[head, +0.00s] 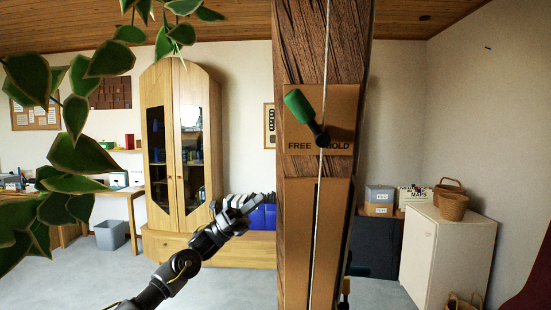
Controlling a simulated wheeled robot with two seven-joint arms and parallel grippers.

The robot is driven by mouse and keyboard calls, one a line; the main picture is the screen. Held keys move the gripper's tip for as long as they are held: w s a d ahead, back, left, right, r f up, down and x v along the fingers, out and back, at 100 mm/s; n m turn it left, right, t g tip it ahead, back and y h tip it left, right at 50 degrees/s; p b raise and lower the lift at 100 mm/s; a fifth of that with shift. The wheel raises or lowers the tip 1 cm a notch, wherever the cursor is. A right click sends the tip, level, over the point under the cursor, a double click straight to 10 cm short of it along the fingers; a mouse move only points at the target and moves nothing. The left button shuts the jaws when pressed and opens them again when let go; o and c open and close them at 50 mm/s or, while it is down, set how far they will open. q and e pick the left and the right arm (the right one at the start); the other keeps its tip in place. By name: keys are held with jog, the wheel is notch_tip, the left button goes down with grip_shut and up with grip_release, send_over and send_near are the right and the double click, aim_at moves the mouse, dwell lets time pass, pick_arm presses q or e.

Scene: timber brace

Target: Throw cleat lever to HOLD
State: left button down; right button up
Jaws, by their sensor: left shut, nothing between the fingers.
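The cleat lever (299,106) has a green grip and a black pivot. It leans up and to the left, towards the word FREE on its brown plate (340,100). The word HOLD is printed to the right of the pivot. The plate is on an upright timber post (300,50), and a pale cord (318,200) runs down the post's front past the pivot. My left gripper (252,203) is shut and empty. In the picture it is left of the post and below the lever, apart from it. My right gripper is not in view.
Leafy branches (80,155) hang at the left. A wooden cabinet (182,140) stands behind my left arm. A white cabinet (450,250) with baskets (453,206) is at the right. The space left of the post around the lever looks clear.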

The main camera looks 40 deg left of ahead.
pick_arm(q)
jog(key=s+d+r+m+g+h, duration=0.5)
jog(key=s+r+m+g, duration=0.6)
jog(key=m, duration=0.3)
jog(key=m+g+y, duration=0.1)
jog(key=m+g, duration=0.4)
jog(key=m, duration=0.2)
send_near(292, 109)
jog(key=shift+n, duration=0.3)
jog(key=shift+w+p+x, duration=0.2)
jog(key=shift+p+x, duration=0.85)
jog(key=shift+p, duration=0.4)
jog(key=shift+w+p+x, duration=0.2)
jog(key=shift+p+x, duration=0.8)
jog(key=shift+p, duration=0.4)
jog(key=shift+w+p+x, duration=0.2)
jog(key=shift+p+x, duration=0.85)
jog(key=shift+p, duration=0.4)
jog(key=shift+a+r, duration=0.2)
